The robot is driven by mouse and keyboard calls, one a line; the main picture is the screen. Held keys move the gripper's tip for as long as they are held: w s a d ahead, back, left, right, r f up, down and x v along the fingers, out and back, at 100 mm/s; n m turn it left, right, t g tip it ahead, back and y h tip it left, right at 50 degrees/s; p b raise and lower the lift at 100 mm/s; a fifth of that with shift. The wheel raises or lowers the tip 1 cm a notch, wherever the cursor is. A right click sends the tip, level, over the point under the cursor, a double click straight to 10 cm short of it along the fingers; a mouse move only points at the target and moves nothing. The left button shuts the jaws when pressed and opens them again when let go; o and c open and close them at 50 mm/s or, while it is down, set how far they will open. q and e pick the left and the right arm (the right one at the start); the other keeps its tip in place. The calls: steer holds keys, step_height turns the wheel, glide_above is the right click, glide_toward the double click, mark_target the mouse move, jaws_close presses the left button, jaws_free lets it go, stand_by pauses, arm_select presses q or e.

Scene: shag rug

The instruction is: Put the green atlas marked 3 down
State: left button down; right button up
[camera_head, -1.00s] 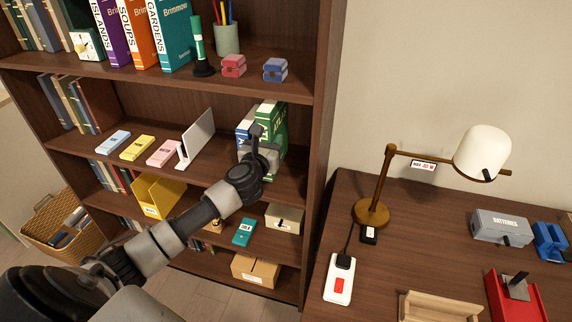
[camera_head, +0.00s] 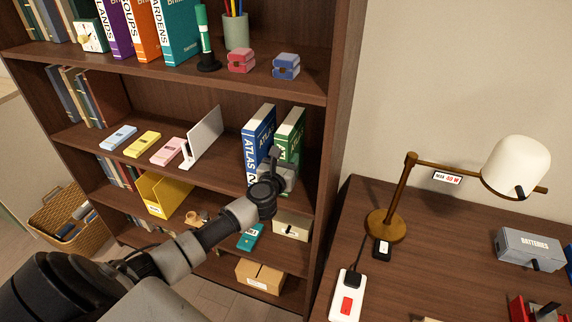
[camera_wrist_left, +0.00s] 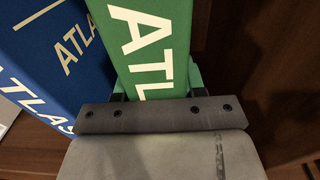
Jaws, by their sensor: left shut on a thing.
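The green atlas (camera_head: 290,128) stands upright at the right end of the middle bookcase shelf, beside the right side panel. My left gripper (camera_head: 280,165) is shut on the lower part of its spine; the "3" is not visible. In the left wrist view the green spine (camera_wrist_left: 150,45) rises between my left gripper's fingers (camera_wrist_left: 156,88). The blue atlas marked 2 (camera_head: 257,140) stands just left of the green one, and it also shows in the wrist view (camera_wrist_left: 45,60). The green atlas's bottom edge is hidden by my gripper, so its contact with the shelf cannot be seen. My right gripper is out of view.
Left of the atlases, a white bookend (camera_head: 204,135) and pink (camera_head: 168,151), yellow (camera_head: 142,144) and blue (camera_head: 118,137) boxes occupy the same shelf. The shelf above (camera_head: 200,75) and side panel (camera_head: 328,130) bound the space. A desk with a lamp (camera_head: 515,165) stands right.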

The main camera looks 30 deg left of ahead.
arm_select(q)
steer(key=shift+f, duration=0.15)
steer(key=shift+f, duration=0.15)
steer(key=c, duration=0.6)
jaws_free()
steer(key=shift+c, duration=0.2)
steer(key=v, duration=1.2)
steer(key=shift+s, duration=0.1)
